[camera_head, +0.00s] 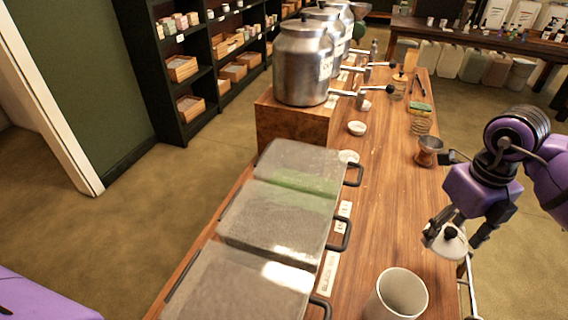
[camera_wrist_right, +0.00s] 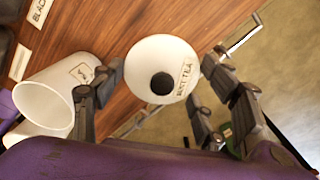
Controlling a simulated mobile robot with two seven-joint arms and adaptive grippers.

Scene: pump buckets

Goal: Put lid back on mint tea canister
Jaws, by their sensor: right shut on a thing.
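The lid (camera_head: 447,243) is round and white with a black knob. In the right wrist view the lid (camera_wrist_right: 152,57) faces the camera and carries a label reading "MINT TEA". My right gripper (camera_head: 454,236) is shut on the lid, with a finger on each side, and holds it up near the table's right edge. The white canister (camera_head: 396,297) stands open and upright at the front of the table, left of and below the gripper in the head view. The canister (camera_wrist_right: 62,98) also shows at the left of the right wrist view, apart from the lid. My left gripper is out of view.
Several bins with glossy covers and black handles (camera_head: 283,215) line the table's left side. A funnel-shaped cup (camera_head: 429,150), a wire coil (camera_head: 420,123) and small white bowls (camera_head: 357,128) stand further back. Metal urns (camera_head: 303,65) sit on a wooden box. Wood beside the canister is clear.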

